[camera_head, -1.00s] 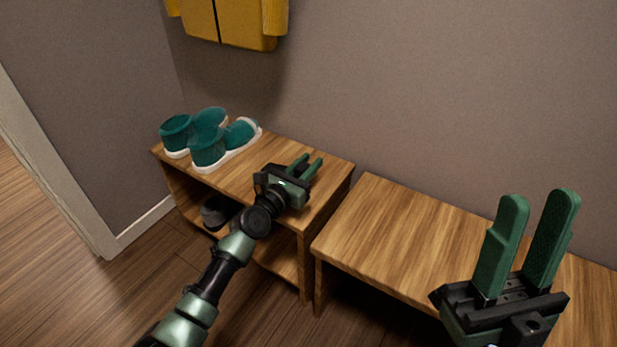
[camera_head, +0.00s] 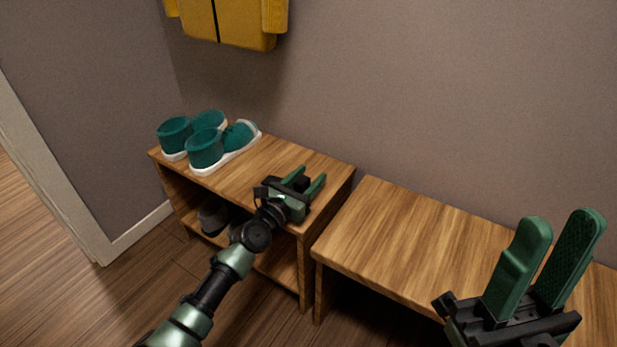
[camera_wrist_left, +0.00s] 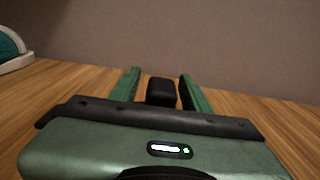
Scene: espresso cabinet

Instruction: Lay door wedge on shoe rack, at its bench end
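The shoe rack (camera_head: 256,172) is the wooden unit at the left, with its bench end at the right. My left gripper (camera_head: 311,174) is low over that end, its fingers pointing toward the wall. In the left wrist view a small black block, apparently the door wedge (camera_wrist_left: 161,91), sits between the fingers with a gap on each side. It appears to rest on the rack top; its underside is hidden. My left gripper is open around it. My right gripper (camera_head: 563,226) is open and empty above the bench.
The wooden bench (camera_head: 400,230) stands right of the rack, across a narrow gap, its visible top bare. Teal shoes (camera_head: 207,149) stand on the rack's left part; dark shoes (camera_head: 213,217) are on its lower shelf. A yellow jacket (camera_head: 240,22) hangs on the wall.

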